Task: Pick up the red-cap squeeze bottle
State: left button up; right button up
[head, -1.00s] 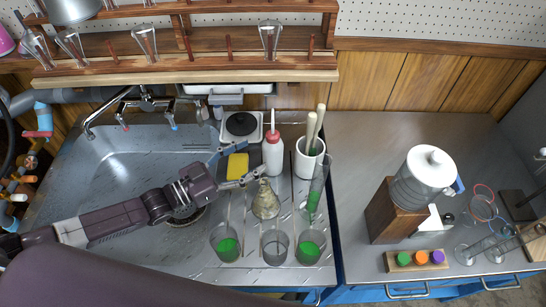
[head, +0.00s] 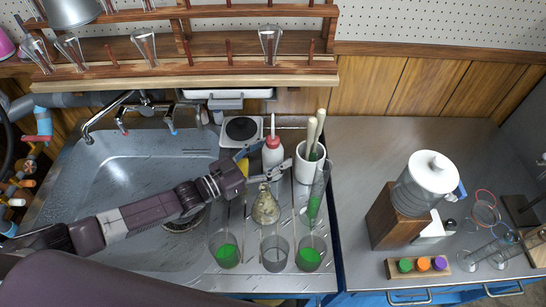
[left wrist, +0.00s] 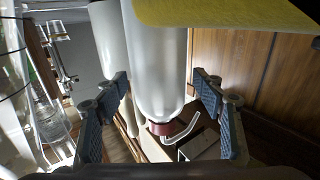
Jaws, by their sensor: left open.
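The red-cap squeeze bottle (head: 272,155) is white with a red cap and a pale spout. It stands upright on the ribbed drainboard right of the sink. My left gripper (head: 265,163) is open at the bottle, its arm reaching in from the left and hiding the lower body. In the left wrist view the bottle (left wrist: 158,60) appears upside down between the two spread fingers of the left gripper (left wrist: 162,92), with visible gaps on both sides. My right gripper is not in view.
A yellow sponge (head: 243,168) is partly hidden behind the gripper. A white crock (head: 308,165) with pestles stands close right of the bottle. A conical flask (head: 265,207) and several beakers stand in front. A wooden shelf (head: 190,78) hangs behind. The right counter has clear room.

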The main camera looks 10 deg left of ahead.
pick_arm(q)
jog(key=shift+c, duration=0.3)
jog(key=c, duration=0.8)
jog(key=shift+r, duration=0.1)
jog(key=shift+r, duration=0.1)
